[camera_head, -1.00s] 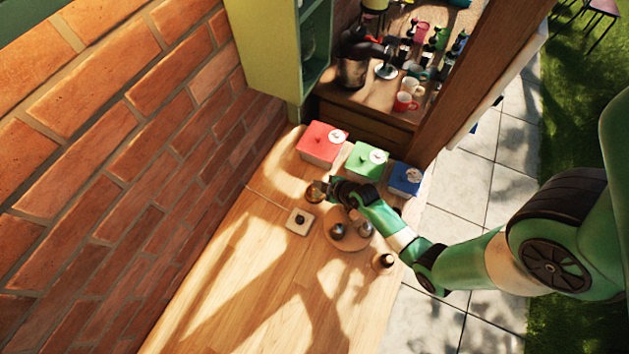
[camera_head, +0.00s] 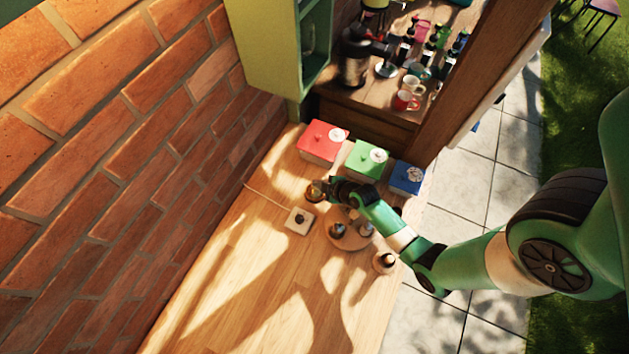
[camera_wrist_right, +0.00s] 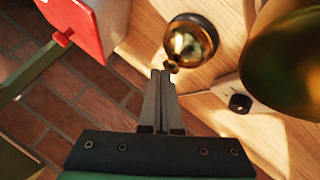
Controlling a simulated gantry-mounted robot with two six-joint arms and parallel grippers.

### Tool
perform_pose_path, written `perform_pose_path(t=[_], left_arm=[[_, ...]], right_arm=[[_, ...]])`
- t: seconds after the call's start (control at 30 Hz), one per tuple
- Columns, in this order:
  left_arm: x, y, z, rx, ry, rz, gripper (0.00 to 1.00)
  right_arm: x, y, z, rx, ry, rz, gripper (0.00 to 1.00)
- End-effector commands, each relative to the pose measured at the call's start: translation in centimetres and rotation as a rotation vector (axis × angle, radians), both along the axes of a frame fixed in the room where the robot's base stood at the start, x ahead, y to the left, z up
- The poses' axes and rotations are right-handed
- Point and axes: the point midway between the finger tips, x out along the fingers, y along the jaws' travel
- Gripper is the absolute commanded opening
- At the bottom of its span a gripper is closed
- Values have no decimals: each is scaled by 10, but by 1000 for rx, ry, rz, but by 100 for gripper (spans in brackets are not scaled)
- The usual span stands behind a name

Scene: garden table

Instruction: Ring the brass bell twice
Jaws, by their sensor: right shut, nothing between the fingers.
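The brass bell (camera_head: 314,191) sits on the wooden counter in front of the red box. It is small and shiny, and the gripper partly covers it in the head view. In the right wrist view the bell (camera_wrist_right: 191,38) is a round golden dome with a small dark knob, just beyond the fingertips. My right gripper (camera_head: 328,188) is shut and empty. In the wrist view its fingertips (camera_wrist_right: 164,74) are right beside the knob; I cannot tell whether they touch it. My left gripper is in neither view.
Red (camera_head: 322,143), green (camera_head: 366,160) and blue (camera_head: 405,178) boxes stand behind the gripper. A round wooden tray (camera_head: 348,243) with small items and a white switch box (camera_head: 299,221) are nearer. A large brass-coloured thing (camera_wrist_right: 285,62) is close to the wrist camera. A brick wall borders the left.

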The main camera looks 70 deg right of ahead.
Motion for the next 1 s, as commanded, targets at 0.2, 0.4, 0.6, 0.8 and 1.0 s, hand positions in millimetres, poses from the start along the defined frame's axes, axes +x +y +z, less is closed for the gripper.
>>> perform_pose_path(t=[0.2, 0.4, 0.6, 0.8, 1.0], left_arm=[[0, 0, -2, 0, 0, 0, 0], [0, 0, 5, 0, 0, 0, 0], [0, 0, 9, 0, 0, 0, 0], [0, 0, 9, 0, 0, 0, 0], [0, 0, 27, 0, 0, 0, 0]], right_arm=[[0, 0, -2, 0, 0, 0, 0], [0, 0, 5, 0, 0, 0, 0], [0, 0, 10, 0, 0, 0, 0], [0, 0, 10, 0, 0, 0, 0], [0, 0, 29, -1, 0, -1, 0]])
